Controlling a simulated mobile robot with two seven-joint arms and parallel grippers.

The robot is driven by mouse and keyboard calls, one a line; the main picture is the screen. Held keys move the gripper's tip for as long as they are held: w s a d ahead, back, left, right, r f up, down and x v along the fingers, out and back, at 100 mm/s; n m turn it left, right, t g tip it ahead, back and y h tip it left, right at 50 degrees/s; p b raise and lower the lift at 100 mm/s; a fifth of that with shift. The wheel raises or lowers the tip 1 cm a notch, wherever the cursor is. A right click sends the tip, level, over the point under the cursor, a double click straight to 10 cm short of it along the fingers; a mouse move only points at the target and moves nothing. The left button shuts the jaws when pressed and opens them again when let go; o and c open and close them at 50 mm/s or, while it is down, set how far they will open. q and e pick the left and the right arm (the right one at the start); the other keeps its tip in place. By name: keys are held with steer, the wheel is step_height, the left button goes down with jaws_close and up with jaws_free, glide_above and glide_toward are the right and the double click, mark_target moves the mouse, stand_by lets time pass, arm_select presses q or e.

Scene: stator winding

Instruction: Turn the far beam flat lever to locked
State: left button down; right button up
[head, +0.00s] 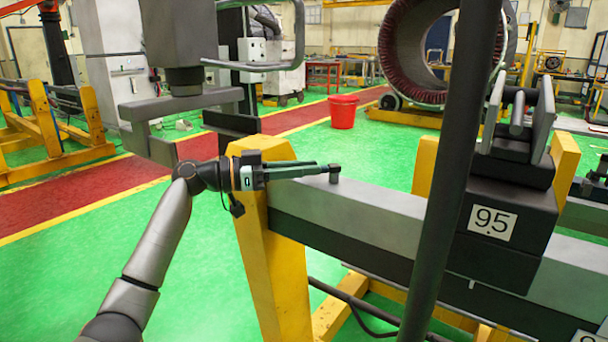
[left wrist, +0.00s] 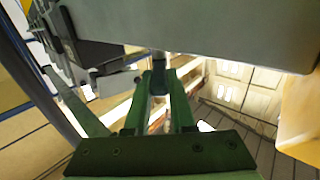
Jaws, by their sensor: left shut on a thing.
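The grey beam (head: 375,207) runs from the yellow end post toward the lower right in the head view. The flat lever (head: 335,178) shows as a small dark upright piece at the beam's top near its left end. My left gripper (head: 325,170) reaches in from the left, nearly level, with its green fingers shut on the lever. In the left wrist view my left gripper (left wrist: 158,85) has its green fingertips closed around the dark end of the lever (left wrist: 158,66). Most of the lever is hidden by the fingers. My right gripper is out of view.
A yellow post (head: 273,255) carries the beam's left end. A dark block marked 95 (head: 530,233) sits on the beam at the right. A grey machine head (head: 183,45) hangs above my left arm. A red bucket (head: 342,112) stands on the open green floor behind.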

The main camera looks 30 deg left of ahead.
arm_select(q)
steer(key=shift+w+a+m+g+h, duration=0.1)
steer(key=shift+w+m+g+h, duration=0.05)
steer(key=shift+m+g+h, duration=0.2)
stand_by(0.3)
steer(key=c, duration=0.8)
jaws_free()
steer(key=shift+o, duration=0.2)
steer(key=shift+a, duration=0.1)
steer(key=b+v, duration=0.1)
steer(key=v, duration=1.1)
steer(key=shift+a+b, duration=0.15)
steer(key=shift+b, duration=0.15)
